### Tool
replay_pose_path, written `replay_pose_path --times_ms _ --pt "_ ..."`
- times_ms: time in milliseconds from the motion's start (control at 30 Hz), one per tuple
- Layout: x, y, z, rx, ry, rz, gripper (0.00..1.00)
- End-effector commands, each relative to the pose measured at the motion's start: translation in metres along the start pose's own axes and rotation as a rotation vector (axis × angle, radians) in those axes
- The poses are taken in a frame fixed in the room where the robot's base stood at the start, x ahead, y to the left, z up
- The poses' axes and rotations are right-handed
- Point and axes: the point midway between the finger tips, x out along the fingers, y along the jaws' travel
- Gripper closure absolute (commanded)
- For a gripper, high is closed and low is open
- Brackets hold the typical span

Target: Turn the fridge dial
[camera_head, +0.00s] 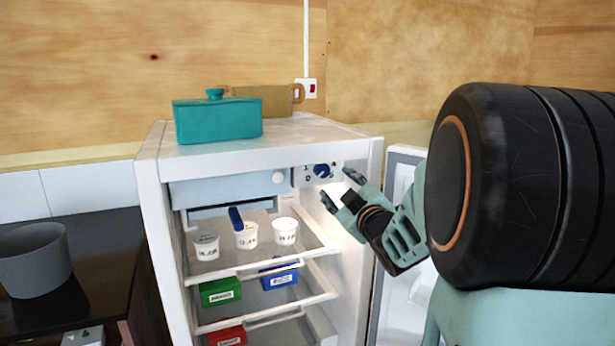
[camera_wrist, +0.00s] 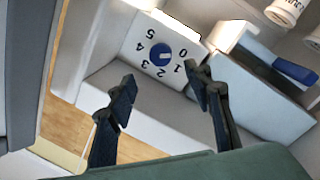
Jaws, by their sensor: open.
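The fridge dial (camera_head: 321,171) is a small round blue knob on a white panel at the upper right inside the open fridge (camera_head: 151,165). In the wrist view the dial (camera_wrist: 160,54) has a pale mark and sits among the numbers 0 to 5. My gripper (camera_head: 340,188) is just right of and below the dial in the head view, fingers pointing to it. In the wrist view my gripper (camera_wrist: 160,82) is open and empty, its two black fingers apart, with the dial beyond and between them. The fingers appear clear of the dial.
A teal pot (camera_head: 218,121) and a tan pot (camera_head: 275,101) stand on the fridge top. Shelves hold white tubs (camera_head: 285,231), a green box (camera_head: 220,291), a blue box (camera_head: 279,275) and a red box (camera_head: 227,335). The open door (camera_head: 398,172) is at right. A grey pot (camera_head: 36,260) stands left.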

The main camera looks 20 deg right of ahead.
Motion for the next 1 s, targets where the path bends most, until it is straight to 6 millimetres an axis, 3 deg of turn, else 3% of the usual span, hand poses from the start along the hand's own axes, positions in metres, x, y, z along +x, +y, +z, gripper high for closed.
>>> replay_pose_path --times_ms 500,700,1000 --pt "0.085 -0.001 0.001 0.003 -0.002 -0.003 0.53" --pt "0.098 -0.001 0.001 0.003 -0.002 -0.002 0.53" --pt "0.1 -0.001 0.001 0.002 -0.002 -0.002 0.53"
